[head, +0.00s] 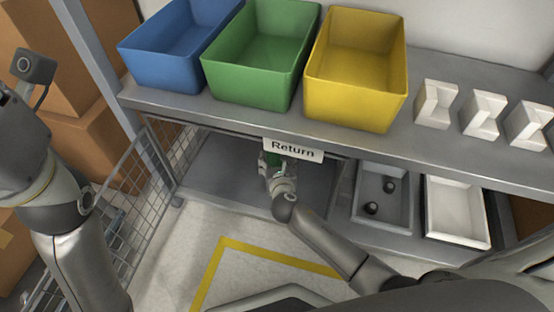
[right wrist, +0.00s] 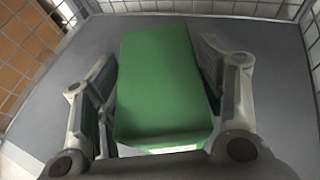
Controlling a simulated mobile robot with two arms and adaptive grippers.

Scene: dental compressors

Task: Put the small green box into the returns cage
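The small green box (right wrist: 160,85) fills the middle of the right wrist view, over the grey floor of a mesh-walled space. In the head view only a bit of green shows behind the Return sign. The returns cage (head: 215,185) is the lower bay under that sign, with wire mesh at its side. My right gripper (head: 271,165) reaches into it; in the right wrist view its fingers (right wrist: 155,70) stand on both sides of the box. They look open, with a narrow gap at the left finger. My left arm is at the left edge; its fingers are out of view.
Blue (head: 170,60), green (head: 250,75) and yellow (head: 350,95) bins stand on the shelf above, with white holders (head: 435,105) to the right. Below right are a grey tray (head: 383,215) with dark balls and a white tray (head: 458,212). A mesh panel (head: 130,195) stands at left.

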